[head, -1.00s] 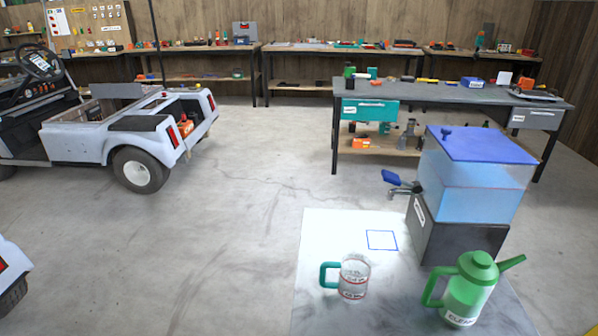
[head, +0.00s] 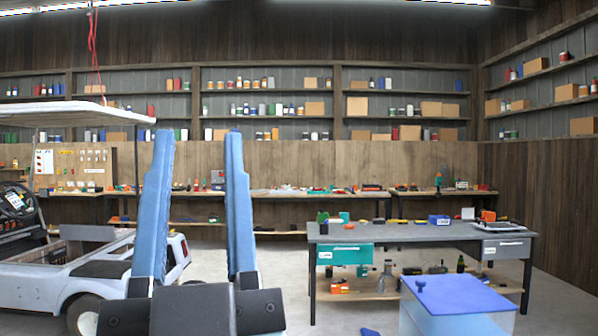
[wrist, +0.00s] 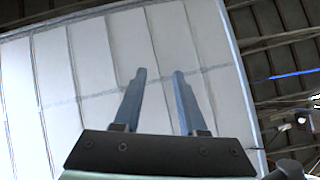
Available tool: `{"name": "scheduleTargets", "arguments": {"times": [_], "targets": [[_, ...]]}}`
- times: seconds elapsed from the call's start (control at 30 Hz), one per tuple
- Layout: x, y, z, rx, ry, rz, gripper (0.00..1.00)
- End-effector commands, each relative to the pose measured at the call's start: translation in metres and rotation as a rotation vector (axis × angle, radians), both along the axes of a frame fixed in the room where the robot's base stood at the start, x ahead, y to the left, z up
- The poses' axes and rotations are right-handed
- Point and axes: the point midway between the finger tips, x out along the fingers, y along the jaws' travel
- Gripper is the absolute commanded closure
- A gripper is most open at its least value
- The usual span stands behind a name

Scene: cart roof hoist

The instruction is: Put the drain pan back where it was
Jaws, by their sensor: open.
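No drain pan can be made out in any current view. My gripper (head: 195,150) is raised in front of the head camera, its two long blue fingers pointing up and apart with nothing between them. In the wrist view my gripper (wrist: 158,75) is also open and empty, pointing up toward a large white ribbed panel that looks like the underside of a roof. The fingers hide part of the cart (head: 70,275) and the benches behind.
A grey workbench (head: 420,233) with a teal drawer stands at centre right. A blue-lidded tank (head: 460,297) is at the lower right. The cart's white roof (head: 75,113) is at the left, with red cords (head: 92,35) above it. Shelves line the walls.

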Motion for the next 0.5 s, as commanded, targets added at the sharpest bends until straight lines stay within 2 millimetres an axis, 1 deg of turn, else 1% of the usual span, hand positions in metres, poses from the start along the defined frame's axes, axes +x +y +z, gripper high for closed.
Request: {"name": "scheduleTargets", "arguments": {"times": [0.03,0.1,0.2,0.3,0.5], "targets": [[-0.004,-0.018,0.007,-0.022,0.016,-0.086,0.59],[-0.006,-0.037,0.009,-0.040,0.052,-0.181,0.59],[-0.008,-0.057,0.011,-0.047,0.089,-0.270,0.59],[-0.009,-0.065,0.011,-0.047,0.107,-0.306,0.59],[-0.009,-0.066,0.010,-0.047,0.110,-0.308,0.59]]}}
